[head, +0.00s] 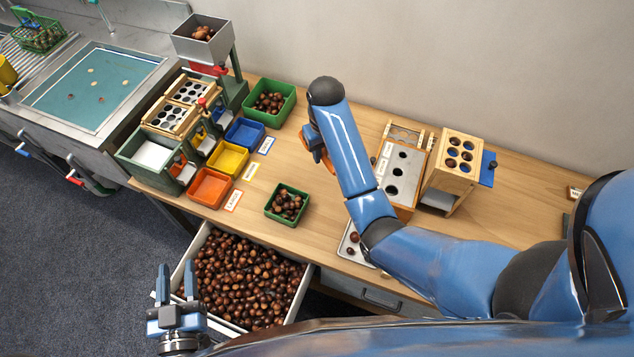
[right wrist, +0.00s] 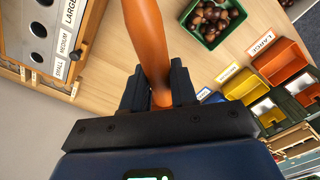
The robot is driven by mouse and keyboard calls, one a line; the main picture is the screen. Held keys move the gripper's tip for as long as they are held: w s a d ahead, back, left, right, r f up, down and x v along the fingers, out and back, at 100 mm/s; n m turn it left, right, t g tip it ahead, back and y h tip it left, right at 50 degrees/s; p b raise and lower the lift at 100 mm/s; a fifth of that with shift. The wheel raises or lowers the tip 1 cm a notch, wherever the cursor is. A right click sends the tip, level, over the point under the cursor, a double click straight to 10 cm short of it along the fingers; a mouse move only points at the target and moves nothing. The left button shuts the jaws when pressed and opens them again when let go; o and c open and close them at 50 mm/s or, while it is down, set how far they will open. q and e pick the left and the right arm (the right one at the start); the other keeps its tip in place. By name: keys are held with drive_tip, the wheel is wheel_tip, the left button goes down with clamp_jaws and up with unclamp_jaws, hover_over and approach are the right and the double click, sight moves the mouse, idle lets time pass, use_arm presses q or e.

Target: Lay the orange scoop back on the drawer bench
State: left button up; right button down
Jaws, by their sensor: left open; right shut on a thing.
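The orange scoop (right wrist: 147,38) is held in my right gripper (right wrist: 160,88), whose jaws are shut on its handle in the right wrist view. In the head view only a small orange part (head: 326,161) shows, beside my right forearm, which mostly hides the gripper and scoop. The scoop's bowl cannot be made out. The drawer bench (head: 260,208) has a light wooden top beneath the scoop. Its open drawer (head: 295,303) is full of chestnuts. My left gripper (head: 178,275) is open and empty by the drawer's left front side.
Green trays of chestnuts (head: 269,121) (head: 304,205) and blue, yellow and orange (head: 210,205) trays stand on the bench. A sizing board (head: 405,155) and a holed wooden box (head: 445,180) stand right of my arm. Bare wood lies between the small green tray and my right arm.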

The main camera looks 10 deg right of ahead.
wheel_tip(320, 180, down, 15)
drive_tip(key=b, duration=0.6)
drive_tip(key=shift+f, duration=2.25)
drive_tip(key=shift+f, duration=0.1)
drive_tip(key=c, duration=0.9)
unclamp_jaws()
wheel_tip(320, 180, up, 12)
drive_tip(key=shift+r, duration=0.1)
